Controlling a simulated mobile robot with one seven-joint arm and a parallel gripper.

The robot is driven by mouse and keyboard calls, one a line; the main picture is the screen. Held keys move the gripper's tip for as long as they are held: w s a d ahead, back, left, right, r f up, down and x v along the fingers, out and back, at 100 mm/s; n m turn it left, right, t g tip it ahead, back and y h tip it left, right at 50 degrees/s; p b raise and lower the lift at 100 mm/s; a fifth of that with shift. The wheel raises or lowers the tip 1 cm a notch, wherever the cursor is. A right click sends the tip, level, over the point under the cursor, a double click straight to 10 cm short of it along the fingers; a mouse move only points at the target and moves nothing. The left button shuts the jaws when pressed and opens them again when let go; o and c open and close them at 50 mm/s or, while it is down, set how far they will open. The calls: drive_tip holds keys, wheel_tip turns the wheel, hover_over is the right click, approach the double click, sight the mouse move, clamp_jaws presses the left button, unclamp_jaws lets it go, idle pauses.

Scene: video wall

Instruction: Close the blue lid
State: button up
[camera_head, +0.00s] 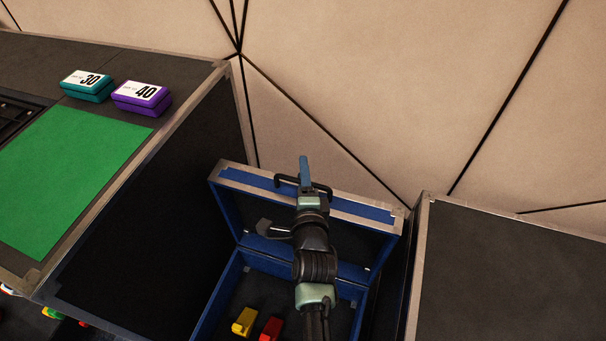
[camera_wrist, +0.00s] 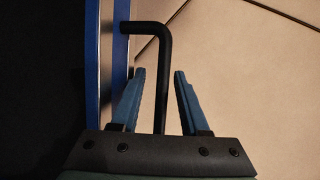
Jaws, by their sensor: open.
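The blue case stands open with its lid (camera_head: 240,175) raised on the far side, showing a dark inner face and a silver edge. A black handle (camera_head: 284,179) sits on the lid's top edge; it also shows in the wrist view (camera_wrist: 163,60). My gripper (camera_head: 304,162) is at this handle. In the wrist view my gripper (camera_wrist: 157,72) is open, with one blue finger on each side of the handle bar. My arm hides the middle of the lid.
Inside the case lie a yellow block (camera_head: 244,322) and a red block (camera_head: 271,328). A dark cabinet (camera_head: 75,240) with a green panel, a teal box (camera_head: 88,86) and a purple box (camera_head: 141,97) stands left. Another dark case (camera_head: 500,285) stands right. A beige wall (camera_head: 400,90) is behind.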

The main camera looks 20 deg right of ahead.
drive_tip(key=shift+w+d, duration=0.1)
drive_tip(key=shift+w, duration=0.2)
drive_tip(key=shift+c, duration=0.3)
clamp_jaws()
idle(1.0)
